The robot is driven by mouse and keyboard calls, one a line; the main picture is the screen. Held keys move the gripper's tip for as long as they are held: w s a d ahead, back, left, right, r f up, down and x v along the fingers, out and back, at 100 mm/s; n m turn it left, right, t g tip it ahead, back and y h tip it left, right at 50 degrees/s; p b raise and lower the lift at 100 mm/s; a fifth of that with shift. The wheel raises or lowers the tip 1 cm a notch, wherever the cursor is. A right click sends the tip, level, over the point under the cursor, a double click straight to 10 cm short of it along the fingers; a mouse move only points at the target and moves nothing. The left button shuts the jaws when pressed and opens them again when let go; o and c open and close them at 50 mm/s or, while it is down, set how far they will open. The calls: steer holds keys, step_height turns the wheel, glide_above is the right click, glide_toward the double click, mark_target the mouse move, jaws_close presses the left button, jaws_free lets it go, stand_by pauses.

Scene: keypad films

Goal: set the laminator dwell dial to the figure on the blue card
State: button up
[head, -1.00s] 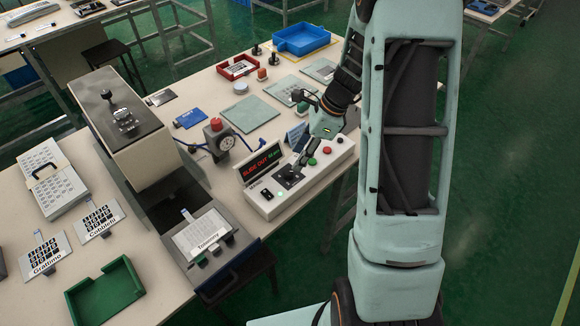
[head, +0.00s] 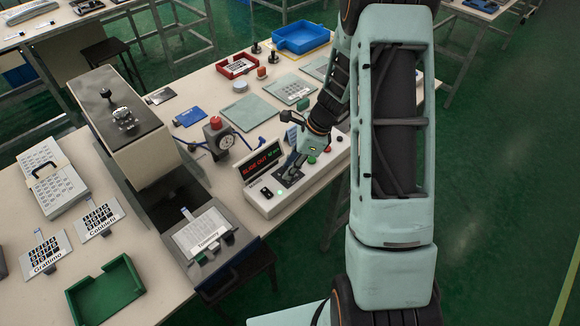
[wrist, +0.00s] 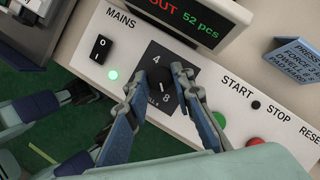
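The dwell dial (wrist: 162,80) is a dark knob on a black plate marked 4 and 8, on a white control box (head: 320,186). In the wrist view, my gripper (wrist: 163,88) has one finger on each side of the knob, with gaps showing, so it looks open around it. In the head view, my gripper (head: 291,166) is over the plate and hides the dial.
The screen (head: 263,160) at the back of the box shows red and green text. A mains switch (wrist: 100,49), lit green lamp (wrist: 112,75), green start button (wrist: 218,119) and red stop button (wrist: 253,142) are near the dial.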

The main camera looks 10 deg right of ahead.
jaws_close()
steer(key=shift+n, duration=0.3)
steer(key=n, duration=0.1)
steer(key=n+g, duration=0.1)
steer(key=n, duration=0.1)
steer(key=shift+w+n+g+b, duration=0.2)
steer(key=shift+n+g+b, duration=0.1)
steer(key=shift+b, duration=0.05)
steer(key=n+g, duration=0.1)
steer(key=n, duration=0.1)
steer(key=n+b, duration=0.1)
steer(key=n, duration=0.1)
steer(key=shift+w+n+g+h, duration=0.1)
steer(key=shift+n+g+h, duration=0.2)
steer(key=shift+g, duration=0.1)
steer(key=n+g+h+b, duration=0.1)
steer(key=n, duration=0.3)
steer(key=shift+w+a+n, duration=0.1)
steer(key=shift+n, duration=0.2)
steer(key=shift+a+n+g+h+b, duration=0.1)
steer(key=shift+n+g+h+b, duration=0.25)
steer(key=shift+n, duration=0.75)
steer(key=shift+n+g+h+b, duration=0.15)
steer(key=shift+n+h, duration=0.3)
steer(key=shift+n, duration=0.65)
